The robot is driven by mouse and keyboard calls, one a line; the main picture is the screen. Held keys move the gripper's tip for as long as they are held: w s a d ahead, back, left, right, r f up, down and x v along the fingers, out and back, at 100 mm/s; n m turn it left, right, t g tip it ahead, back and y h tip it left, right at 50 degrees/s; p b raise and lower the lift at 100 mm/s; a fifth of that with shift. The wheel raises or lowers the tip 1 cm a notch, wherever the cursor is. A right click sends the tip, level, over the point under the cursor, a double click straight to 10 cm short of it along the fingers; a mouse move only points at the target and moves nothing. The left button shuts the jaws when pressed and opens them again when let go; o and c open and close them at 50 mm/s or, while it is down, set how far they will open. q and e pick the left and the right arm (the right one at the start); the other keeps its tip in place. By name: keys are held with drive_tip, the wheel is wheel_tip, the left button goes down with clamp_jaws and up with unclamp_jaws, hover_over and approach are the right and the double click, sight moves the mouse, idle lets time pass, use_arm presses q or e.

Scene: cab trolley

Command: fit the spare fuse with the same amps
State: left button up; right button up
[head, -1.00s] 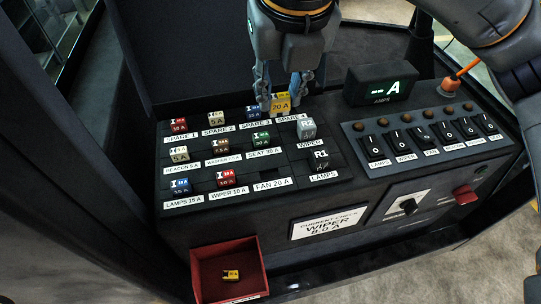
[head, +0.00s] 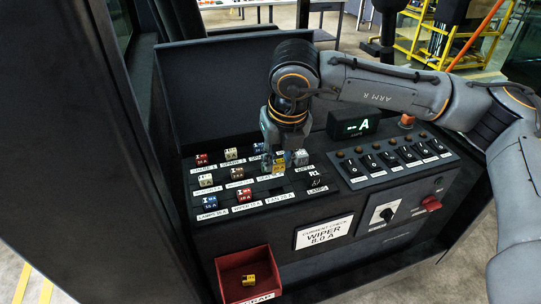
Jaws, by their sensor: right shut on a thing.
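My right gripper (head: 272,160) points down over the fuse panel and is shut on the yellow 20 A spare fuse (head: 279,164). The fuse appears in front of the spare row, over the middle of the panel; its exact height is hard to tell. The FAN 20 A label (head: 280,196) is at the panel's front edge, and its slot (head: 276,188) looks dark and empty. The gripper partly hides the SPARE 4 place and the SEAT fuse. Another yellow fuse (head: 248,281) lies in the red bin. My left gripper is not in view.
The red scrap bin (head: 243,253) hangs at the front left. Several fuses stand left of the gripper, with the grey relay R2 (head: 302,157) at its right. A switch row (head: 394,160) and the meter display (head: 355,125) are further right.

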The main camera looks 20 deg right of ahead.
sight(279, 172)
drive_tip(key=shift+w+f, duration=0.1)
drive_tip(key=shift+f, duration=0.35)
drive_tip(key=shift+s+f, duration=0.25)
drive_tip(key=shift+f, duration=0.95)
drive_tip(key=shift+w+f+b, duration=0.1)
drive_tip(key=shift+f+b, duration=0.2)
drive_tip(key=shift+b, duration=0.1)
drive_tip(key=shift+f+b, duration=0.25)
drive_tip(key=shift+b, duration=0.15)
drive_tip(key=shift+f+b, duration=0.4)
drive_tip(key=shift+b, duration=0.2)
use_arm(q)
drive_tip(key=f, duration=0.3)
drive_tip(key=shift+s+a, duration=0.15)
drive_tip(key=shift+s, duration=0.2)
